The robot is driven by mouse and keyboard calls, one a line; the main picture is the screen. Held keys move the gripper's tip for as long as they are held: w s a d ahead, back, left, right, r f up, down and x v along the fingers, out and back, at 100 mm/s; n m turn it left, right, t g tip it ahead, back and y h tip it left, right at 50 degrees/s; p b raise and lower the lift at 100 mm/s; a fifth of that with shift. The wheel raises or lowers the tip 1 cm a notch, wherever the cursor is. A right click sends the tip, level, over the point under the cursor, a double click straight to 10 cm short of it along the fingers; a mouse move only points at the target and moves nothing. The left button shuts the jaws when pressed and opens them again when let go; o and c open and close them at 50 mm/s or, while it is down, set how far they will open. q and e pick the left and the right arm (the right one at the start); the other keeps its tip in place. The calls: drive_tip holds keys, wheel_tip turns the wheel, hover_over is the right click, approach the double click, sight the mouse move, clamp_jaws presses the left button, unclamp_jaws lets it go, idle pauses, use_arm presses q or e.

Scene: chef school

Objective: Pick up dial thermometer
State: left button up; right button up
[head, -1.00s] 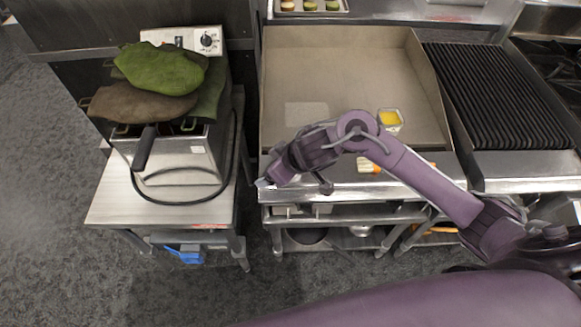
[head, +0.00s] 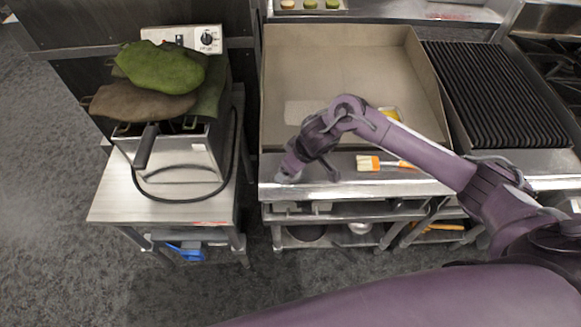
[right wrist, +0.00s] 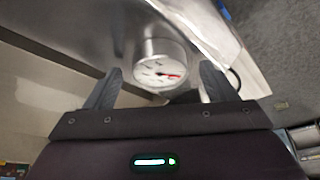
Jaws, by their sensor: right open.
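The dial thermometer (right wrist: 160,68) has a round white face with a red pointer and a silver metal casing. In the right wrist view it lies between the two spread fingers of my right gripper (right wrist: 161,75), on or close to a shiny metal surface. The fingers stand apart on either side of it, and I see no grip on it. In the head view my right gripper (head: 288,176) points down at the left front edge of the griddle counter. There the thermometer cannot be made out clearly. My left gripper is not in view.
A brush (head: 369,163) lies on the steel front ledge, right of my gripper. A small yellow-filled container (head: 391,113) is partly behind my arm on the griddle (head: 340,60). A fryer (head: 178,158) with green and brown cloth-like items stands left, across a gap.

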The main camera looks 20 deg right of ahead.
drive_tip(key=c, duration=1.1)
